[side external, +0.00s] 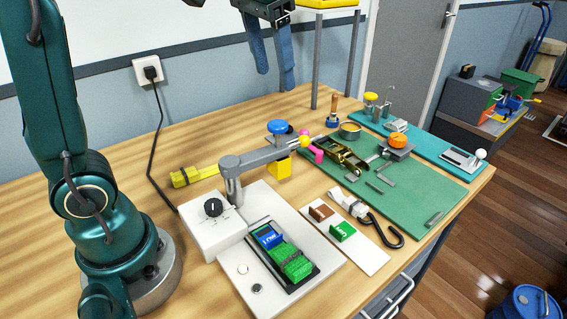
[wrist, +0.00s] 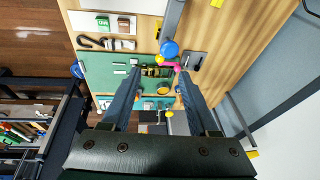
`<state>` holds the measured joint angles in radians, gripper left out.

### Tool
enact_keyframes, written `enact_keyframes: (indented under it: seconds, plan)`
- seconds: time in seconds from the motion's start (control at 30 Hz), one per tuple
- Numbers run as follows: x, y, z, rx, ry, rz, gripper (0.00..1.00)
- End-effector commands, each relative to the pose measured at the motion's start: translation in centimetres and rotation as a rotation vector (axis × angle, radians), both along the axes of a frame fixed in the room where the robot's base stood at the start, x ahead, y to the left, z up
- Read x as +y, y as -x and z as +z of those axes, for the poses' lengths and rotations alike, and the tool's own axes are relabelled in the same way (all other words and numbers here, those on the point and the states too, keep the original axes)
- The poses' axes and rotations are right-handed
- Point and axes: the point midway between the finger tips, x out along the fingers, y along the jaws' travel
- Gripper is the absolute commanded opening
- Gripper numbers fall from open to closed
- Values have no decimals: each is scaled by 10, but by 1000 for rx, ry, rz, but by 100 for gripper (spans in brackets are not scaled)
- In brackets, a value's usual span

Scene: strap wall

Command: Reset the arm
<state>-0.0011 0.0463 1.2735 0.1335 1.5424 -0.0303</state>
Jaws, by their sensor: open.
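My gripper (side external: 268,45) hangs high above the back of the wooden table (side external: 215,140), with its two blue fingers pointing down. In the wrist view the fingers of my gripper (wrist: 152,90) stand wide apart with nothing held between them. The table, the green mat (wrist: 103,75) and the tools lie well below the fingertips. The upper part of the gripper is cut off by the top edge of the side view.
A grey swing arm with a blue knob (side external: 278,127) stands mid-table beside a white control box (side external: 212,225). A brass ratchet (side external: 340,155) lies on the green mat (side external: 400,190). A yellow-topped stand (side external: 328,4) rises close to the gripper's right. Bare wood shows at the back left.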

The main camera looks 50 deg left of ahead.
Motion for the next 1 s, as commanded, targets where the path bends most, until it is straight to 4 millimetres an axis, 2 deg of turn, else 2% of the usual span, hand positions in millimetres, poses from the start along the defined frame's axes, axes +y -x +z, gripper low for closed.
enact_keyframes:
  seconds: [0.03,0.27,0.5,0.67,0.8,1.0]
  plan:
    - [-2,14,2,-23,7,-8,60]
    - [-12,64,-15,-111,41,-42,60]
    - [-22,105,-59,-179,80,-66,60]
    - [-26,120,-90,-192,102,-72,60]
    - [-29,123,-108,-182,114,-73,60]
    - [-29,117,-105,-212,115,-76,60]
